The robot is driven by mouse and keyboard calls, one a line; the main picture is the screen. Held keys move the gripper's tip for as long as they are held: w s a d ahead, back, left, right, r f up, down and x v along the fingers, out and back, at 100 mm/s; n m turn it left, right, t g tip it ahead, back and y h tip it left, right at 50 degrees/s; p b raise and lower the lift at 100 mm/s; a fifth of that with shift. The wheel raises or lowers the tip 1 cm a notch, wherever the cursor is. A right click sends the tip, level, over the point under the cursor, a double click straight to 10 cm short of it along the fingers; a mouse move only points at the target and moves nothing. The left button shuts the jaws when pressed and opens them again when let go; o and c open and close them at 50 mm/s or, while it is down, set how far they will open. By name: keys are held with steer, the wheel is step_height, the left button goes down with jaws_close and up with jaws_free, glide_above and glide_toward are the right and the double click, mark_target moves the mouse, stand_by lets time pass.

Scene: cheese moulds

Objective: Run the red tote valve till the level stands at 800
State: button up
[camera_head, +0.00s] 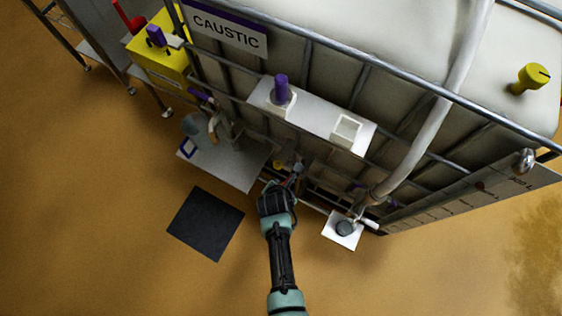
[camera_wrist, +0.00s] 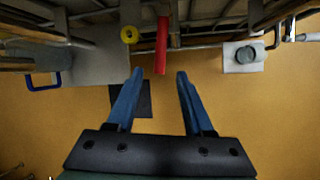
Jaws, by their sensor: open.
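A red bar-shaped handle (camera_wrist: 162,45) shows in the wrist view, beyond my open fingertips and roughly in line with the gap between them. My gripper (camera_wrist: 158,72) is open and empty, and no finger visibly touches the handle. In the head view my gripper (camera_head: 294,180) is at the lower front of the large white caged tote (camera_head: 400,45), whose sign (camera_head: 226,30) reads CAUSTIC. The red handle is hard to make out there. A marked scale (camera_head: 470,202) runs along the tote's lower right; its numbers and the level cannot be read.
A yellow round part (camera_wrist: 129,35) sits just left of the red handle. A grey plate (camera_head: 232,164) and a dark mat (camera_head: 205,223) lie left of my arm. A white square with a dark round part (camera_head: 345,228) is at right. Open floor lies in front.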

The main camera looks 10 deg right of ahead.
steer(key=p+v, duration=0.1)
steer(key=v, duration=0.7)
steer(key=shift+r, duration=0.3)
steer(key=shift+s, duration=0.15)
